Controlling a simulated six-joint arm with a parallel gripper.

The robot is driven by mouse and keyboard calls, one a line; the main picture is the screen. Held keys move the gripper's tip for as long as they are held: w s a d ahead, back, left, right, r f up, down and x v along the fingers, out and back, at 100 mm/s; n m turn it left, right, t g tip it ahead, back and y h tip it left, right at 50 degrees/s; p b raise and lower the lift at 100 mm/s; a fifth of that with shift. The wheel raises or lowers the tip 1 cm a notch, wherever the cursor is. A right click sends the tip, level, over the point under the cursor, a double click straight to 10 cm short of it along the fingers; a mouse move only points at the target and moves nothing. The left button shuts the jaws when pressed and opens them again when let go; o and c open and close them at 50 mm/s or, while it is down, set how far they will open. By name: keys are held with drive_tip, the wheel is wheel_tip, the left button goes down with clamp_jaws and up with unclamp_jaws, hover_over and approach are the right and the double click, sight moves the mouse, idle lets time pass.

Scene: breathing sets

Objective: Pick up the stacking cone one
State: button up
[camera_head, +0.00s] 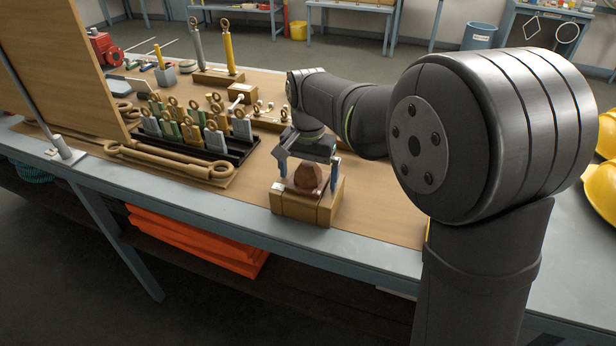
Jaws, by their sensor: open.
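A reddish-brown, cone-like piece (307,178), which looks like the stacking cone, sits upright on a small wooden block (295,206) near the table's front edge. My gripper (308,169) points down over it, with one finger on each side. The fingers are open, and whether they touch the cone cannot be told. The gripper body hides the top of the cone.
A black tray (240,156) of upright tagged pieces stands left of the block, with a long brown eye-ended rod (170,158) before it. A wooden panel (62,60) rises at the left. Yellow helmets (602,188) lie at the right. Bare tabletop (390,222) lies right of the block.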

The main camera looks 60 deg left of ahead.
drive_tip(key=c, duration=1.2)
drive_tip(key=shift+c, duration=1)
drive_tip(key=shift+r, duration=0.15)
